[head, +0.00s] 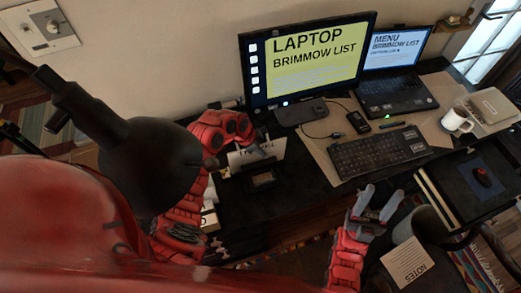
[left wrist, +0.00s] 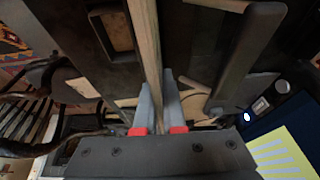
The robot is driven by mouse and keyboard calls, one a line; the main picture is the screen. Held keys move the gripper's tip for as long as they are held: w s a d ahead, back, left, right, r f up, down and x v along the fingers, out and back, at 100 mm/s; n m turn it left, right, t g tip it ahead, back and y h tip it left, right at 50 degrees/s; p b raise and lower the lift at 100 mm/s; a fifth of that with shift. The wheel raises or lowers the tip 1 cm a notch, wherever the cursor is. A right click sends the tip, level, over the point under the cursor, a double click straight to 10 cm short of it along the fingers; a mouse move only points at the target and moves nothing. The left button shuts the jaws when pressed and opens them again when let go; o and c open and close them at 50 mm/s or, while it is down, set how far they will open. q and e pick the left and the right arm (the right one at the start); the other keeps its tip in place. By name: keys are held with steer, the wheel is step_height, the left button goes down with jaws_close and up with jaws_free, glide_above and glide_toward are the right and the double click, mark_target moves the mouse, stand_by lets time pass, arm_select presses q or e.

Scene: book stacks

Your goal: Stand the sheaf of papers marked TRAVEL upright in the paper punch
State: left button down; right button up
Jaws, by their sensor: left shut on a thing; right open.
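The sheaf of papers (head: 262,152) is a white sheet-like bundle with partly hidden dark lettering, held roughly upright in the head view. My left gripper (head: 240,146) is shut on it from above and behind. In the left wrist view the sheaf (left wrist: 148,45) shows edge-on as a thin tan strip between the grey fingers (left wrist: 158,108). The black paper punch (head: 262,181) lies on the desk just below and in front of the sheaf; I cannot tell whether they touch. My right gripper (head: 376,208) is open and empty, in front of the desk.
A monitor (head: 310,60) and laptop (head: 397,88) stand behind. A black lamp (head: 150,165) blocks the view at left. A NOTES paper (head: 407,262) is at lower right.

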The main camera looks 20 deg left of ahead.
arm_select(q)
steer(key=c, duration=0.9)
jaws_free()
steer(key=b+v, duration=0.2)
steer(key=v, duration=0.3)
steer(key=shift+a+r, duration=0.2)
steer(key=shift+r, duration=0.15)
steer(key=v, duration=0.5)
steer(key=shift+d+r, duration=0.1)
steer(key=shift+s+r+p, duration=0.2)
steer(key=shift+r+p, duration=0.1)
steer(key=shift+r, duration=0.2)
